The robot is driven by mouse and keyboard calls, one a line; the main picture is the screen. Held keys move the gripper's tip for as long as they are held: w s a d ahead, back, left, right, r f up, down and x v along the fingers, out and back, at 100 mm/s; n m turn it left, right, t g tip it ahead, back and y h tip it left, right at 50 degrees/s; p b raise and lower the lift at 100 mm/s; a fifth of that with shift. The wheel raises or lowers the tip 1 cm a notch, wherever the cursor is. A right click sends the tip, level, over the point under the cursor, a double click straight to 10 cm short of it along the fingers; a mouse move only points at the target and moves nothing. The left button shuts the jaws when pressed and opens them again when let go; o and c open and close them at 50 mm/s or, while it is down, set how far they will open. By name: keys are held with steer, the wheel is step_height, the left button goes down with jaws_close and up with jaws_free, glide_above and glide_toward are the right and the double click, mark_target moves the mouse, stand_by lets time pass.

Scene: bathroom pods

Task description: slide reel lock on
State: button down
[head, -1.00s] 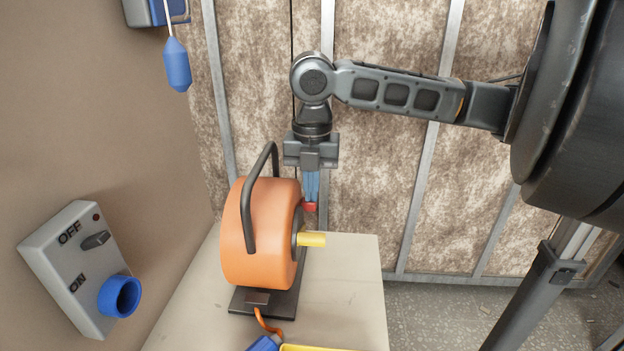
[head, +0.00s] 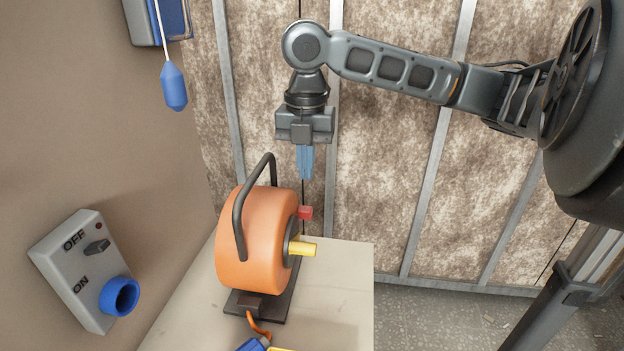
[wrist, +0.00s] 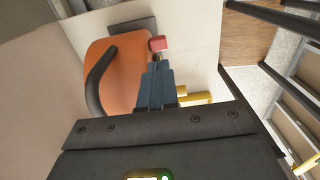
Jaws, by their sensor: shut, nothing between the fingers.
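The orange cable reel (head: 255,240) stands on a pale table, with a black carry handle (head: 240,215) over it. The small red reel lock (head: 305,212) sits at the upper right side of the reel, above the yellow crank knob (head: 302,249). My gripper (head: 305,177) points down with its blue fingers together and empty. In the head view it is above the red lock, with a visible gap. In the wrist view the red lock (wrist: 158,44) shows just past the fingertips (wrist: 160,66), and the fingers partly hide the reel's side.
A grey OFF/ON switch box (head: 75,265) with a blue socket (head: 119,296) is on the left wall. A blue pull handle (head: 173,87) hangs on a cord at upper left. An orange cable and blue plug (head: 252,344) lie in front of the reel. The table's right part (head: 345,280) is clear.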

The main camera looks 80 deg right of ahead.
step_height(320, 180, up, 7)
steer(key=shift+f, duration=0.15)
steer(key=shift+s, duration=0.1)
stand_by(0.6)
